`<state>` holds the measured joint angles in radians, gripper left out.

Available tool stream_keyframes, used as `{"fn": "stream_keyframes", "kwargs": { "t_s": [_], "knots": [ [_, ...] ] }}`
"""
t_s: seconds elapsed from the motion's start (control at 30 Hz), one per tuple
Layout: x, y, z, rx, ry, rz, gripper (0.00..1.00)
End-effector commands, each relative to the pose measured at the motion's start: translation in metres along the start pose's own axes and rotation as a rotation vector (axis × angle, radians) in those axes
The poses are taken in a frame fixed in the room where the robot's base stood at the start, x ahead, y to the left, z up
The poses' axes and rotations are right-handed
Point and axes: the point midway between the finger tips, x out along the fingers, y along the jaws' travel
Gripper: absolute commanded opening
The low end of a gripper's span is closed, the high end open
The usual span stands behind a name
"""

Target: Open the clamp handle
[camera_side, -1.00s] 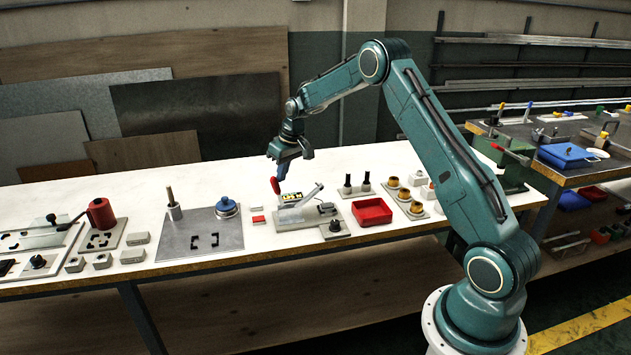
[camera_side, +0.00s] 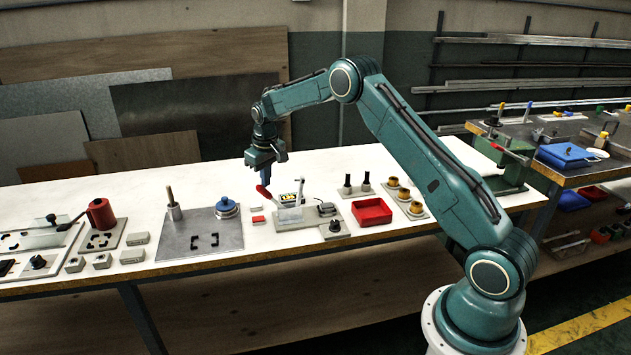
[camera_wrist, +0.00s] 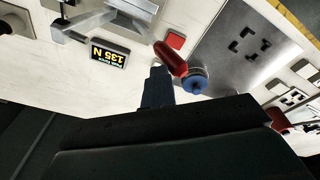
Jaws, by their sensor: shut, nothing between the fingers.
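The clamp handle (camera_side: 264,192) has a red grip that leans up and to the left from the clamp base (camera_side: 283,225). A pale metal clamp arm (camera_side: 301,191) stands nearly upright beside it. My gripper (camera_side: 266,180) is shut and empty, pointing down right at the red grip. In the wrist view my blue fingertips (camera_wrist: 158,72) are beside the red grip (camera_wrist: 171,59), not around it; whether they touch it I cannot tell. A small display (camera_wrist: 110,55) by the clamp reads 135 N.
A red block (camera_side: 257,219) lies left of the clamp. A grey plate (camera_side: 190,243) with a blue-knobbed part (camera_side: 226,207) is further left. A red tray (camera_side: 372,211) and two dark posts (camera_side: 347,183) are to the right. White bench is clear behind the clamp.

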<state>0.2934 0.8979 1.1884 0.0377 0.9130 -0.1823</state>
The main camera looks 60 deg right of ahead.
Motion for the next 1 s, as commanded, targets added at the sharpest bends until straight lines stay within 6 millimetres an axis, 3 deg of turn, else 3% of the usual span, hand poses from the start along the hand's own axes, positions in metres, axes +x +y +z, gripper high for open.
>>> {"fn": "stream_keyframes", "kwargs": {
  "t_s": [0.53,0.67,0.93,1.0],
  "knots": [
    [0.003,-0.005,-0.003,-0.017,0.007,-0.007,0.0],
    [-0.002,0.002,-0.003,-0.015,0.008,-0.006,0.0],
    [-0.021,0.036,-0.001,-0.001,0.006,0.0,0.0],
    [-0.034,0.031,-0.004,-0.005,0.008,-0.001,0.0]
  ]
}}
